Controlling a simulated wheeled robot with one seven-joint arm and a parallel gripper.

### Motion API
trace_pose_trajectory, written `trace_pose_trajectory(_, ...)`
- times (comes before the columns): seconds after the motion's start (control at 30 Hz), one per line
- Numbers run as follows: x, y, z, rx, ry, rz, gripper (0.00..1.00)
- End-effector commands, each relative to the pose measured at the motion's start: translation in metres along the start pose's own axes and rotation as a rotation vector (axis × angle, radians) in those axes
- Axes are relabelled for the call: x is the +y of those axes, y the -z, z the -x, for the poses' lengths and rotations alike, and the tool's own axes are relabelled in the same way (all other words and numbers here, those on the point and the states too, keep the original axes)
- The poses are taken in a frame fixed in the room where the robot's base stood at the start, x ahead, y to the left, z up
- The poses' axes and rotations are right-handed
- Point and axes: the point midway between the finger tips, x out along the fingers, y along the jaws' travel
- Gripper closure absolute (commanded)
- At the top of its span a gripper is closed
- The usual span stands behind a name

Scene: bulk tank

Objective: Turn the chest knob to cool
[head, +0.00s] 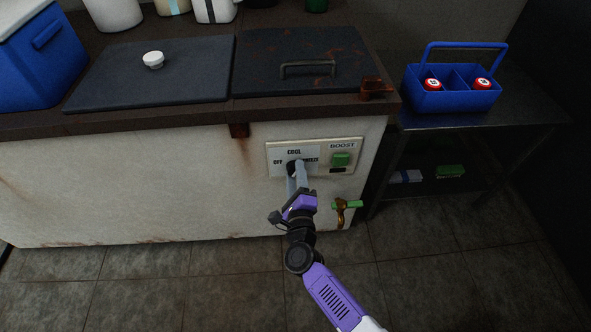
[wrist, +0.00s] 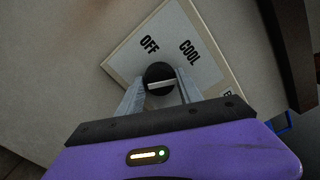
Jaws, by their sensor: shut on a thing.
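The chest (head: 130,180) is a long white, rust-stained box with dark lids. Its control panel (head: 351,148) on the front right carries a dial marked OFF, COOL and FREEZE. The round black knob (wrist: 157,72) has a pale bar across it and sits between the fingers in the wrist view. In that view the bar lies nearly level; which label it points to I cannot tell. My gripper (wrist: 160,87) is shut on the knob; it also shows at the panel in the head view (head: 297,171). The fingers hide much of the dial in the head view.
A green BOOST button (head: 340,159) sits right of the dial. A brass tap with a green handle (head: 343,205) sticks out below. A blue caddy (head: 453,100) stands on the side table. Floor in front is clear.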

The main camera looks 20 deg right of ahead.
Motion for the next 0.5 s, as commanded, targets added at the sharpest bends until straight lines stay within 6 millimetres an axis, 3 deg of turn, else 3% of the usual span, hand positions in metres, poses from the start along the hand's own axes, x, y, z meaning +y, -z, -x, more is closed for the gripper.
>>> trace_pose_trajectory(0.5, -0.0007, -0.0015, -0.0001, -0.002, -0.001, 0.373, 0.98)
